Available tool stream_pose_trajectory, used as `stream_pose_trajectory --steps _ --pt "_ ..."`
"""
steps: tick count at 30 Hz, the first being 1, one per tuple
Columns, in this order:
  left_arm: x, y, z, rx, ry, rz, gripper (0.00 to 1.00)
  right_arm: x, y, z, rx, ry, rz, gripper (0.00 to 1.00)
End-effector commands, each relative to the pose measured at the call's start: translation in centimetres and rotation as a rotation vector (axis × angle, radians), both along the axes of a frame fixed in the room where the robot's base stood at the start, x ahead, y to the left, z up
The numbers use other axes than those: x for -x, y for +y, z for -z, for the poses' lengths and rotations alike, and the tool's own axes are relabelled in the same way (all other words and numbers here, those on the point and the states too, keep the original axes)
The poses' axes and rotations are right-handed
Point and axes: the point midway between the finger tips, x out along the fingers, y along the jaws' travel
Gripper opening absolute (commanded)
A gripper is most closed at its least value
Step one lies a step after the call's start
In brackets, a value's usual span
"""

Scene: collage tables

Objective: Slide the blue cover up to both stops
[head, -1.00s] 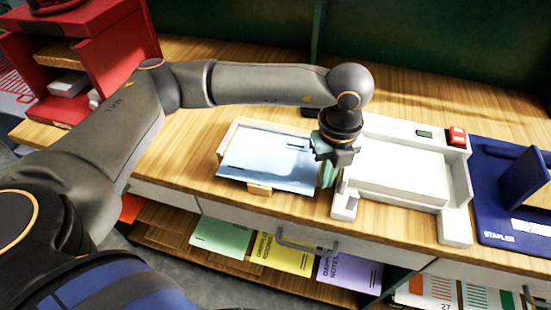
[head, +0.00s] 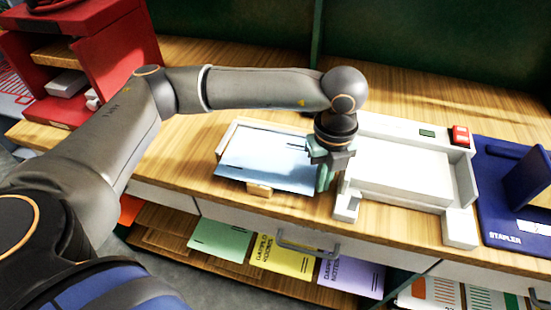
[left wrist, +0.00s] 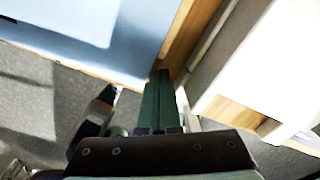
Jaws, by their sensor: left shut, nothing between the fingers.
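The light blue cover (head: 262,160) lies flat on a shallow wooden tray (head: 238,127), left of the white machine. Tray rim shows along its back and left edges, and a small wooden block shows under its front edge. My left gripper (head: 323,180) is shut and empty, pointing down at the cover's right edge, between cover and machine. In the left wrist view the shut fingers (left wrist: 159,100) are right beside the cover's edge (left wrist: 90,40); I cannot tell whether they touch. The stops are not clearly distinguishable. My right gripper is not in view.
The white machine (head: 458,185) with a red button stands close right of my gripper. A dark blue stapler base (head: 495,215) is farther right. A red shelf unit (head: 110,60) stands at the left. Coloured folders lie on the shelf below. Wooden tabletop is clear behind the tray.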

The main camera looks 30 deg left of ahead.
Motion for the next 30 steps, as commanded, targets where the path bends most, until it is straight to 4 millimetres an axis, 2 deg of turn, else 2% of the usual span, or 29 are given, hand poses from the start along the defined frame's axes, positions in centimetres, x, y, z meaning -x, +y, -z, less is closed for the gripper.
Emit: stream_pose_trajectory --steps 10,20,30 --pt "0.3 1.0 0.0 0.0 0.0 0.001 0.0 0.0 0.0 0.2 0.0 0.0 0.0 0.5" --pt "0.3 1.2 0.0 -0.002 0.001 0.0 0.0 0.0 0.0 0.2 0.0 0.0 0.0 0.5" --pt "0.0 0.0 0.0 -0.001 -0.001 0.0 0.0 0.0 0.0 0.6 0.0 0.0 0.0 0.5"
